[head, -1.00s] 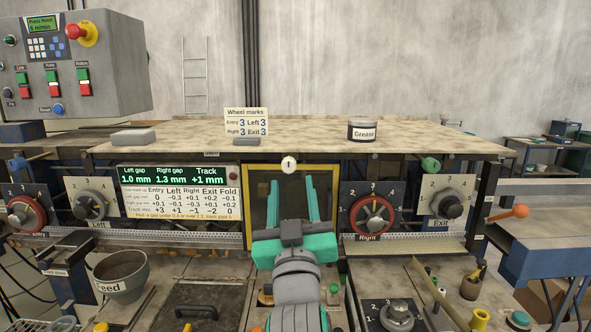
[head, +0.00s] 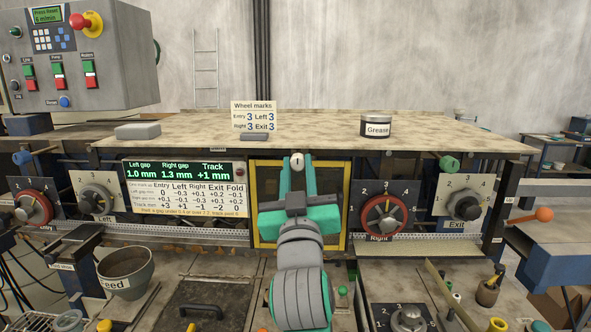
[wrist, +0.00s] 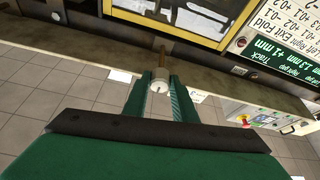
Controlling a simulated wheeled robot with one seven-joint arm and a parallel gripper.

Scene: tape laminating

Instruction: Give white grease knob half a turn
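The white grease knob (head: 297,161) sits at the front edge of the bench top, above the yellow-framed window, with a short dark mark on its face. My gripper (head: 297,168) is raised to it, with one green finger on each side. In the wrist view the knob (wrist: 159,86) lies between the fingertips (wrist: 160,83), on a brass-coloured stem. The fingers stand close together and appear to touch its sides. The grease tin (head: 376,127) stands on the bench top to the right.
The yellow-framed window (head: 342,205) is behind my gripper. The gap display (head: 182,171) is left of it, and the Right dial (head: 385,216) is to its right. A Wheel marks card (head: 254,116) stands on the bench top. A green knob (head: 448,163) sits farther right.

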